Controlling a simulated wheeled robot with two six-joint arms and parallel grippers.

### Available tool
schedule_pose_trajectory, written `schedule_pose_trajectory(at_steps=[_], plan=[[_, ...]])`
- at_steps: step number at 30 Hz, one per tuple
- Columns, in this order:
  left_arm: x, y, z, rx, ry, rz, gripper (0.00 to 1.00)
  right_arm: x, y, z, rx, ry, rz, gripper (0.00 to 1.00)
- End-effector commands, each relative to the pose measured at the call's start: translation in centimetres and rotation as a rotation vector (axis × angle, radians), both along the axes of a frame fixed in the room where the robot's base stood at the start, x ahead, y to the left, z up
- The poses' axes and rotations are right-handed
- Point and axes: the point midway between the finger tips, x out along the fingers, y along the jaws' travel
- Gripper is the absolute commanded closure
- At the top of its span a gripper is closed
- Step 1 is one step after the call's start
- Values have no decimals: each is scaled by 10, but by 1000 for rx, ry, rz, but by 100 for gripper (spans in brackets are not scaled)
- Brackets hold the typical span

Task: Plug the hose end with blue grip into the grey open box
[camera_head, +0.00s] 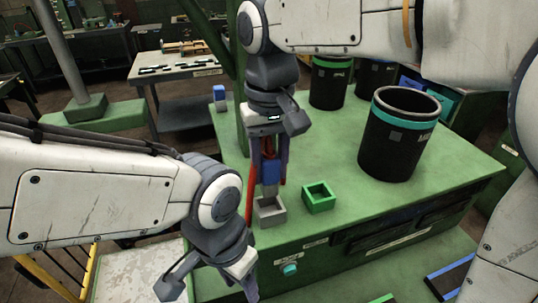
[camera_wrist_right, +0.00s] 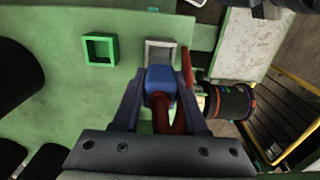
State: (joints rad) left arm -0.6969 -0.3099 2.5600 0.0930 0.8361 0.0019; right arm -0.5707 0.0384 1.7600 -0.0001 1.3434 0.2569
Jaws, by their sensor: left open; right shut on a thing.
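The blue grip (camera_head: 270,172) of the red hose (camera_head: 249,200) is held between the fingers of my right gripper (camera_head: 269,180), which points down. The grip also shows between the fingers in the right wrist view (camera_wrist_right: 159,80), with the hose (camera_wrist_right: 165,120) curving from it. The grey open box (camera_head: 271,212) stands on the green table directly below the grip. A grey end under the grip is at the box's opening; I cannot tell how far in it reaches. The grip hides part of the box (camera_wrist_right: 160,52) in the wrist view. My left gripper (camera_head: 235,285) is open and low at the table's front.
A green open box (camera_head: 319,198) stands just right of the grey one. A large black bin with a teal band (camera_head: 400,135) stands further right, and another black bin (camera_head: 329,82) is behind. A small blue and white object (camera_head: 220,97) is at the back left.

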Motion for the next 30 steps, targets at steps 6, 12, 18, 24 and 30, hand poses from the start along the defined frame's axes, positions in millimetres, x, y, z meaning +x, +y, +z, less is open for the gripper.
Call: schedule_pose_trajectory(at_steps=[6, 12, 18, 24, 30], plan=[[0, 0, -11, 0, 0, -1, 50, 0, 0, -13, 0, 0, 0, 100], [0, 0, -18, 0, 0, -1, 50, 0, 0, -23, 0, 1, 0, 100], [0, 0, -25, 0, 0, -1, 50, 0, 0, -33, 0, 0, 0, 100], [0, 0, -32, 0, 0, -2, 50, 0, 0, -43, 0, 0, 0, 100], [0, 0, -38, 0, 0, -2, 50, 0, 0, -53, 0, 0, 0, 100]])
